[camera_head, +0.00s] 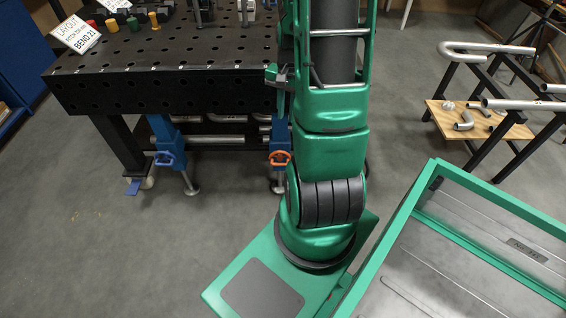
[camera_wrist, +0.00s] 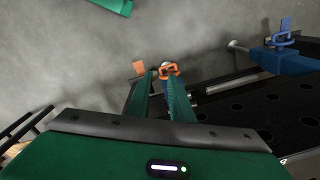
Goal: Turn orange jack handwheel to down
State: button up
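The orange jack handwheel (camera_head: 279,158) is low under the front edge of the black table, beside a blue jack leg and left of my arm. In the wrist view the orange handwheel (camera_wrist: 169,69) shows at the tip of the right green finger. I cannot tell whether they touch. My gripper (camera_wrist: 157,82) has its two green fingers apart with an empty gap between them. An orange plate (camera_wrist: 139,67) lies just beyond the left fingertip. In the head view my arm hides most of the gripper.
The black perforated table (camera_head: 170,75) stands above the jacks. A blue handwheel (camera_head: 165,158) sits on another jack to the left, with a blue pedal (camera_head: 133,187) near it. Bent pipes on a rack (camera_head: 520,105) stand at right. The grey floor in front is open.

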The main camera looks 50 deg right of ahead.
jog(key=w+d+f+m+t+y, duration=0.15)
jog(key=d+f+m, duration=0.35)
jog(key=f, duration=0.7)
jog(key=m+t, duration=0.3)
jog(key=m, duration=0.4)
send_near(280, 159)
jog(key=s+a+r, duration=0.2)
jog(key=s+r, duration=0.1)
jog(key=s, duration=0.1)
jog(key=x, duration=1)
jog(key=shift+w+d+f, duration=0.25)
jog(key=shift+f, duration=0.1)
grip_shut()
